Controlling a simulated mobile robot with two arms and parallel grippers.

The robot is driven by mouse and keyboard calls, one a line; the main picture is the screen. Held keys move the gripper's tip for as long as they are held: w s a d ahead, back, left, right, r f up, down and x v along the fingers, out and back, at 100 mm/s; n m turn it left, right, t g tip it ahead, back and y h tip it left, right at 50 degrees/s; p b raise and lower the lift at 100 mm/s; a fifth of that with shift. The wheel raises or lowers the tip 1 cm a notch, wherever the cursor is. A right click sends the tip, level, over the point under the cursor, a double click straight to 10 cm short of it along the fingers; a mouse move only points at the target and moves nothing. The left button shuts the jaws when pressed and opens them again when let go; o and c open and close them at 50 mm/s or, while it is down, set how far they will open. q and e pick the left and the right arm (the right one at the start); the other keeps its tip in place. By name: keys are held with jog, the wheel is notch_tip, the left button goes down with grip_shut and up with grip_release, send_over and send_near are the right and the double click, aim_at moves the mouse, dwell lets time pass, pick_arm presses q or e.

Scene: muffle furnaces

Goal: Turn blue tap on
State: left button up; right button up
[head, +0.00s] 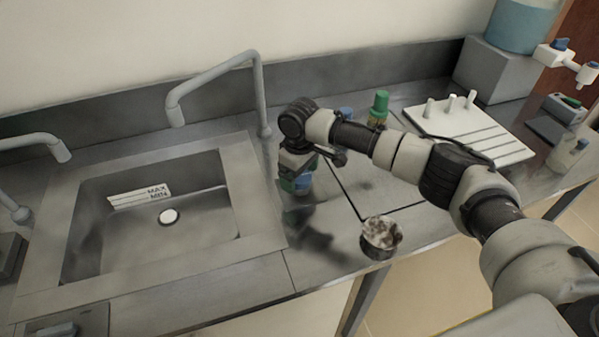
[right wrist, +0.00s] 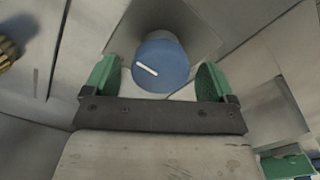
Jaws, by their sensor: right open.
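The blue tap (right wrist: 160,62) is a round blue knob with a white line mark, in the middle of the right wrist view. In the head view a bit of blue (head: 303,182) shows under my right gripper (head: 296,180); the arm hides most of it. In the right wrist view my right gripper (right wrist: 160,82) is open, with one green fingertip on each side of the knob. Gaps show between the fingers and the knob. The white line points from upper left to lower right. My left gripper is not in view.
A sink (head: 255,215) with a tall grey spout (head: 215,75) lies left of my right arm. A metal cup with pale contents (head: 380,238) stands near the counter's front edge. A green-capped bottle (head: 379,105) and a white rack (head: 470,130) stand behind the arm.

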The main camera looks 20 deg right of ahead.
jog(key=shift+c, duration=1.3)
jog(key=c, duration=0.7)
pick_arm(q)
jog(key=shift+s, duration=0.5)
pick_arm(e)
jog(key=shift+o, duration=0.2)
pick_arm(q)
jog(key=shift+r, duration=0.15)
pick_arm(e)
jog(key=shift+r, duration=0.1)
